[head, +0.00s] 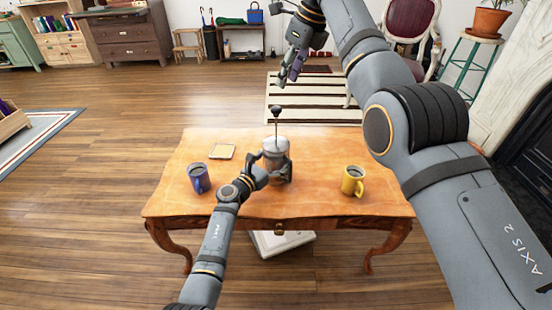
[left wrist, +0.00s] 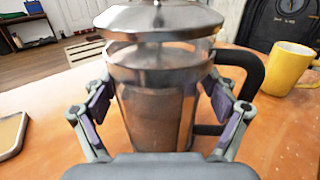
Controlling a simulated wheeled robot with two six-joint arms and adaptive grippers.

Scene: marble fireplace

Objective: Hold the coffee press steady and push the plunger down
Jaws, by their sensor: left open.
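The coffee press (head: 277,158) stands upright on the wooden table (head: 320,195). Its plunger knob (head: 276,108) is high above the lid on a thin rod. The left wrist view shows the metal lid (left wrist: 158,22), the glass body (left wrist: 155,100) with brown contents, and a dark handle (left wrist: 250,75) on the right; the knob is out of that view. My left gripper (left wrist: 163,98) is open, with one finger on each side of the body; firm contact is not clear. My right gripper (head: 287,75) is in the air above and beyond the press, and its finger gap is unclear.
A purple mug (head: 198,179) stands left of the press and a yellow mug (head: 353,181) right of it. A small square coaster (head: 222,152) lies at the back left. The table between press and yellow mug is clear.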

